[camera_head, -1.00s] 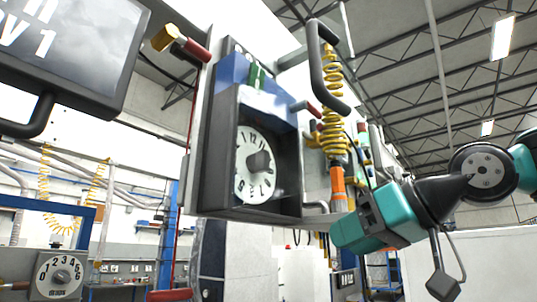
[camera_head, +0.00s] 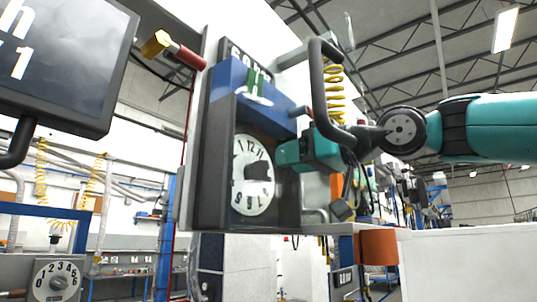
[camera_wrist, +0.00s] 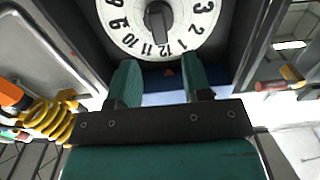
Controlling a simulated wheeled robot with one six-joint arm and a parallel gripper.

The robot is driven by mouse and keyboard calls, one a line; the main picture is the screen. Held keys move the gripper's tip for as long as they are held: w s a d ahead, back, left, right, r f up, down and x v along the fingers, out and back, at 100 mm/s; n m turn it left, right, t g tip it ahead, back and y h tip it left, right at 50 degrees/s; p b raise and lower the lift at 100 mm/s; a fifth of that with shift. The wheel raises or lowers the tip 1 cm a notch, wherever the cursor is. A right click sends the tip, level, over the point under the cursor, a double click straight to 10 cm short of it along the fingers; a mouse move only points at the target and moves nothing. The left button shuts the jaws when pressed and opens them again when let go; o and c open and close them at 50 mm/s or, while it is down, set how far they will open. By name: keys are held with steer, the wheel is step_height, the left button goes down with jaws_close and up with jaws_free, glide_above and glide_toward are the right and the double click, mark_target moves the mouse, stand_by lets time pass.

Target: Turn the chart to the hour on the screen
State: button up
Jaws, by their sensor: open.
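The chart is a white round dial (camera_head: 253,190) with black hour numbers and a dark knob (camera_head: 262,170) at its centre, inside a dark open-fronted box. The screen (camera_head: 65,65) at upper left is cut off; only an "h" and a "1" are readable. My gripper (camera_head: 284,153) is at the box's right front. In the wrist view my gripper (camera_wrist: 161,72) is open and empty, its fingers apart from the knob.
A dark curved handle (camera_head: 320,90) and yellow coiled hose (camera_head: 334,85) are close to my gripper. A red-and-yellow peg (camera_head: 172,47) sticks out near the screen. A second dial (camera_head: 57,279) numbered from 0 is at lower left. A white surface (camera_head: 465,262) fills the lower right.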

steer(key=p+x, duration=0.2)
steer(key=x, duration=0.4)
steer(key=shift+a, duration=0.1)
jaws_close()
